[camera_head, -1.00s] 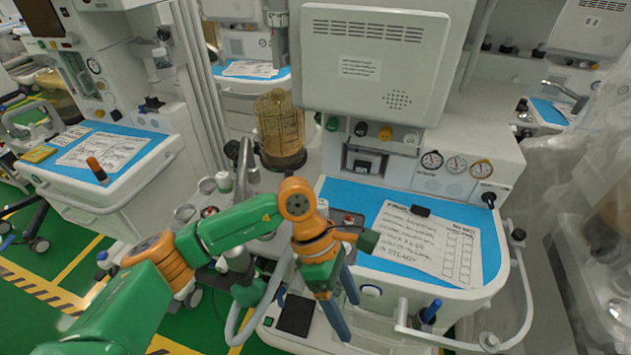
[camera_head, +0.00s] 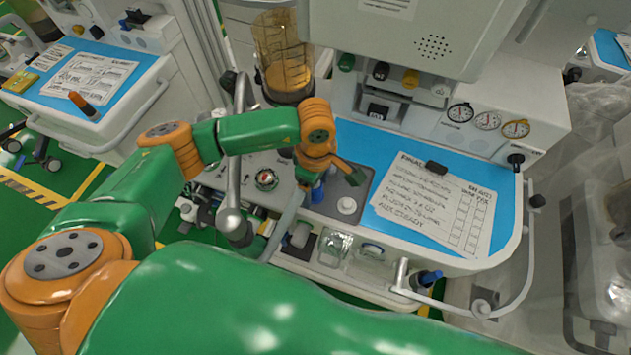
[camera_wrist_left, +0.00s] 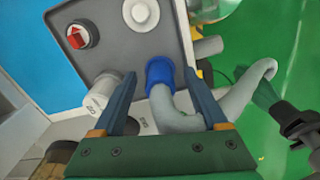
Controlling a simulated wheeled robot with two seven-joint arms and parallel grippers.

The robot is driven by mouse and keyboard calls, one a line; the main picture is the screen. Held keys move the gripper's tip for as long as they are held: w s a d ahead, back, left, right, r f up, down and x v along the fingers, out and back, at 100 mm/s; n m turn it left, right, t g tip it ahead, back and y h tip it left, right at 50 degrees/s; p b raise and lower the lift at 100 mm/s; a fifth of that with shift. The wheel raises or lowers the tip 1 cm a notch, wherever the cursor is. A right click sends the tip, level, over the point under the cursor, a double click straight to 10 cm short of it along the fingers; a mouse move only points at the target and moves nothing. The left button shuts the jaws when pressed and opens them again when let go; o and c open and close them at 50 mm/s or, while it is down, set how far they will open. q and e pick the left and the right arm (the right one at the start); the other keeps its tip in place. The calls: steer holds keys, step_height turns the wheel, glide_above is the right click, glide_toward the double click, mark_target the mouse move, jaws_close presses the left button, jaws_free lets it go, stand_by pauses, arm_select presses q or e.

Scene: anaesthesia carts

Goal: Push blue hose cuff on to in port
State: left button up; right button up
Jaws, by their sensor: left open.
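The blue hose cuff (camera_wrist_left: 160,73) is on the end of a pale grey corrugated hose (camera_wrist_left: 172,112) in the left wrist view. My left gripper (camera_wrist_left: 162,76) is open, with one finger on each side of the cuff; I cannot tell whether they touch it. The cuff's upper end meets the edge of the grey panel (camera_wrist_left: 122,52); I cannot tell whether it sits on a port. A white port (camera_wrist_left: 101,92) with dark lettering is left of the cuff. In the head view my left gripper (camera_head: 314,180) is at the cart's left side, its fingers partly hidden.
A grey tube end (camera_wrist_left: 208,47) lies right of the cuff. The cart's blue worktop (camera_head: 370,155) carries a paper sheet (camera_head: 432,205). A chrome pole (camera_head: 236,170) stands left of the gripper. A large green link of mine covers the bottom of the head view.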

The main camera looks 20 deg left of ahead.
arm_select(q)
jaws_close()
